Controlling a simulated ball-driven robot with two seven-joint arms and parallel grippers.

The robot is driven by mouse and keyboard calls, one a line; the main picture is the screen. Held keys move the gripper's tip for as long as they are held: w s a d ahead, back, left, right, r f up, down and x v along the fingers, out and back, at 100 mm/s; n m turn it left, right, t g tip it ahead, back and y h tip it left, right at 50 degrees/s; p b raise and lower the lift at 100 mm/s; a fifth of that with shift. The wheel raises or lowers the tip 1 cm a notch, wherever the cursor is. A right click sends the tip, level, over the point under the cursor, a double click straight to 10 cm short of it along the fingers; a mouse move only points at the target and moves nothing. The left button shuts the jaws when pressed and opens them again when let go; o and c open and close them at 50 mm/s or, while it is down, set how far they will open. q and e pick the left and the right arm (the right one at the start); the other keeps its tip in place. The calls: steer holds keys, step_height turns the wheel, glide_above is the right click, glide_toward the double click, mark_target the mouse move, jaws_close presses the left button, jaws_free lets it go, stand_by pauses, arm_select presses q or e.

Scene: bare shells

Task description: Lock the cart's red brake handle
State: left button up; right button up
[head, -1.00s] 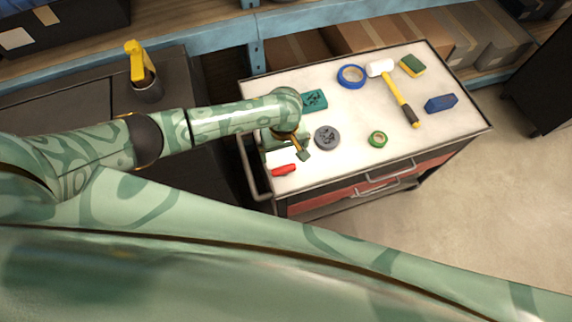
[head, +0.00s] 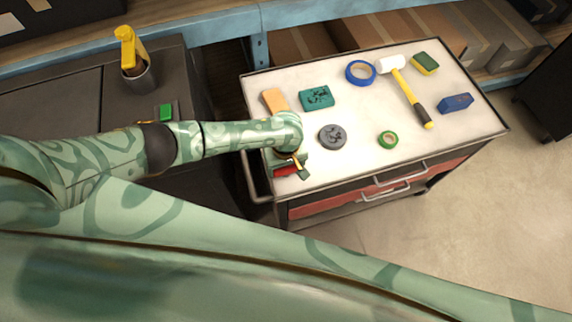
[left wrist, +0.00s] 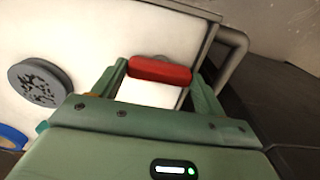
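The red brake handle (head: 285,171) is at the near left corner of the cart top (head: 362,125), partly hidden by my left gripper (head: 294,164). In the left wrist view the handle (left wrist: 160,70) is a rounded red bar on a white piece (left wrist: 148,94). My left gripper's fingers (left wrist: 161,76) are spread, with one near each end of the bar. Nothing is clamped between them. I cannot tell whether a finger touches the handle. My right gripper is in neither view.
A dark cabinet (head: 60,85) stands left.

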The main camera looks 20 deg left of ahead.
arm_select(q)
steer(key=c, duration=0.3)
steer(key=shift+s+r+p, duration=0.1)
steer(key=shift+r+p, duration=0.05)
steer(key=shift+p, duration=0.45)
steer(key=m+p, duration=0.2)
steer(key=p, duration=0.2)
steer(key=shift+d+r+m, duration=0.1)
steer(key=shift+m, duration=0.3)
steer(key=shift+m+p, duration=0.4)
steer(key=shift+p, duration=0.15)
steer(key=shift+f+m, duration=0.25)
steer(key=shift+m, duration=0.75)
steer(key=m, duration=0.8)
steer(key=shift+m, duration=2.2)
